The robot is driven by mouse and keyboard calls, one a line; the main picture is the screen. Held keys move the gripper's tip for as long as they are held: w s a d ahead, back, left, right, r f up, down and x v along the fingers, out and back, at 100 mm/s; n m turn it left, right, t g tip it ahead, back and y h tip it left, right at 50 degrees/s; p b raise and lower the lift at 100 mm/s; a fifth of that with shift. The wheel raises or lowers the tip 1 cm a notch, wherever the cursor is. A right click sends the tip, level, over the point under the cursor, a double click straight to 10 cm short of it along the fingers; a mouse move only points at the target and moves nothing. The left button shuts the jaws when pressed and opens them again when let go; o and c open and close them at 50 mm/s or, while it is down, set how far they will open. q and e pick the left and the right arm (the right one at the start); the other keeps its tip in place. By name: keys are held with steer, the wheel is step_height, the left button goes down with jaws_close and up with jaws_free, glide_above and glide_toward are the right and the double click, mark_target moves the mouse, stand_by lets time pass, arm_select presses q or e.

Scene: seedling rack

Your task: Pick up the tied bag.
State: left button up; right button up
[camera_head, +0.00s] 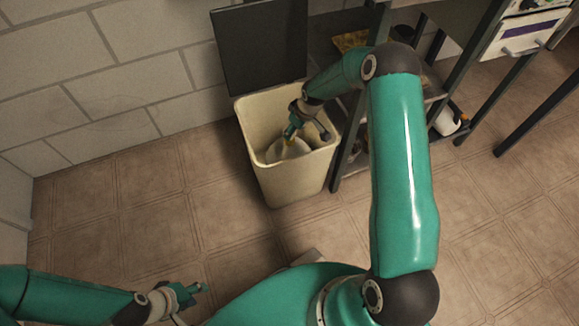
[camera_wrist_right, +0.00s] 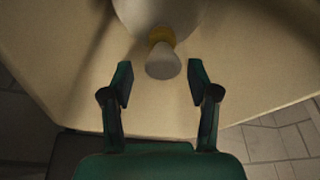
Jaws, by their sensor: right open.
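The tied bag (camera_head: 287,152) is pale and sits inside the cream bin (camera_head: 287,186). In the right wrist view the bag (camera_wrist_right: 160,14) shows at the top, with a yellow tie (camera_wrist_right: 161,36) and a pale gathered end (camera_wrist_right: 163,63) above it. My right gripper (camera_wrist_right: 161,84) is open, its fingers on either side of the line of the gathered end, which lies just beyond the fingertips. In the head view my right gripper (camera_head: 292,133) reaches down into the bin and covers part of the bag. My left gripper (camera_head: 193,291) is low at the left, away from the bin; its jaw gap is unclear.
The bin's dark lid (camera_head: 260,48) stands open against the white block wall (camera_head: 130,55). A dark shelf rack (camera_head: 345,150) stands close at the bin's right. A white item (camera_head: 447,121) is farther right. The tiled floor (camera_head: 150,215) is clear left of the bin.

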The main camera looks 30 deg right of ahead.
steer(key=b, duration=0.2)
glide_toward(282, 149)
steer(key=w+d+f, duration=0.2)
steer(key=shift+w+d+f, duration=0.2)
steer(key=shift+w+f, duration=0.1)
steer(key=shift+f, duration=0.05)
steer(key=shift+c, duration=0.3)
jaws_close()
steer(key=shift+r, duration=0.15)
